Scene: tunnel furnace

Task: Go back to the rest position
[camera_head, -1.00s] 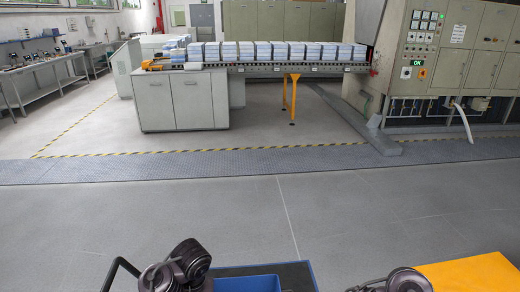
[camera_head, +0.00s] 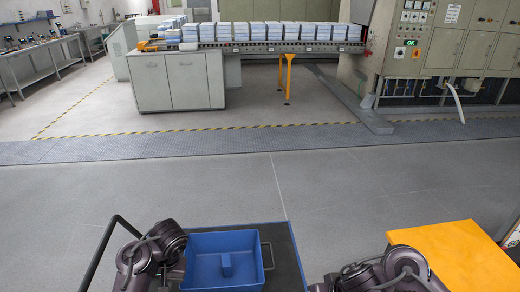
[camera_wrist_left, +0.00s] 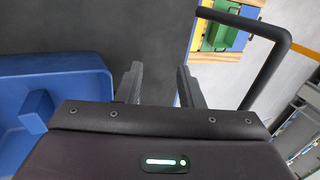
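My left gripper (camera_wrist_left: 158,82) shows in the left wrist view with its two dark fingers apart and nothing between them. It hangs beside the blue bin (camera_wrist_left: 55,70), over dark grey surface. In the head view my left arm (camera_head: 152,252) is folded at the bottom left, next to the blue bin (camera_head: 205,240); its fingers cannot be made out there. My right arm (camera_head: 385,272) shows at the bottom, right of centre; its gripper is out of view.
A black handle (camera_head: 98,258) rises at left. An orange-yellow table (camera_head: 455,255) is at right. The floor ahead is clear up to the conveyor (camera_head: 285,47) with stacked boxes.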

